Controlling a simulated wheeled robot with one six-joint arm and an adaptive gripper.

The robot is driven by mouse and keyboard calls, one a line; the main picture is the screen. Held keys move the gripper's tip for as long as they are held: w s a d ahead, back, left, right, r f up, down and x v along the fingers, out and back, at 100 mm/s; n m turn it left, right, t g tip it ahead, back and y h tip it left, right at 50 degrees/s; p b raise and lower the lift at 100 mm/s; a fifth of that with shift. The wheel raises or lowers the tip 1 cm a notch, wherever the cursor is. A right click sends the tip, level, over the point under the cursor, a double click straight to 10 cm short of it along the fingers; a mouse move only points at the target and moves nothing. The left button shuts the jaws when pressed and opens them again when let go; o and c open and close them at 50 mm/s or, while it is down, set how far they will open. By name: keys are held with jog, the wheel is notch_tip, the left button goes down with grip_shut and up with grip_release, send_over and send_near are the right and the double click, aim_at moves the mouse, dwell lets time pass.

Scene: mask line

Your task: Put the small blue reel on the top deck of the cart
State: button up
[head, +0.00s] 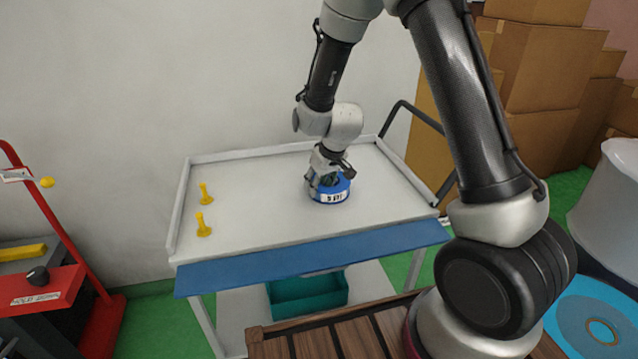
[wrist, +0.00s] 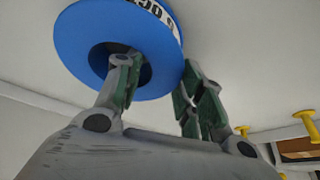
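The small blue reel (head: 328,190) with a white printed label is at the right half of the white top deck (head: 255,180) of the cart. It looks level and on or very near the deck; I cannot tell if it touches. My gripper (head: 328,178) is over it, pointing down. In the wrist view, the blue reel (wrist: 105,45) sits at the fingers of my gripper (wrist: 160,75). One finger reaches into the central hole and the other lies against the outer edge, so the reel's wall is between them.
Two yellow pegs (head: 204,224) stand on the deck's left part. The deck has a raised rim and a blue front strip (head: 310,258). A teal bin (head: 308,294) is on the lower shelf. A red stand (head: 50,290) is left; cardboard boxes (head: 545,65) are right.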

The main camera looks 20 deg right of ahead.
jog(key=shift+o, duration=1.1)
jog(key=s+d+r+m, duration=0.1)
jog(key=s+d+r, duration=0.35)
jog(key=r, duration=0.25)
jog(key=s+d+r, duration=0.3)
jog(key=s+r, duration=0.2)
jog(key=r, duration=0.3)
jog(key=s+d+r+m, duration=0.1)
jog(key=s+d+r, duration=0.2)
jog(key=s+r, duration=0.3)
jog(key=s+d+r+m, duration=0.1)
jog(key=s+d+r, duration=0.2)
jog(key=s, duration=0.4)
jog(key=s+d+r+h, duration=0.1)
jog(key=s+d+r, duration=0.1)
jog(key=s, duration=0.6)
jog(key=shift+s+d+r+m+h, duration=0.3)
jog(key=shift+d+r+m, duration=0.1)
jog(key=shift+d, duration=0.25)
jog(key=shift+w, duration=0.1)
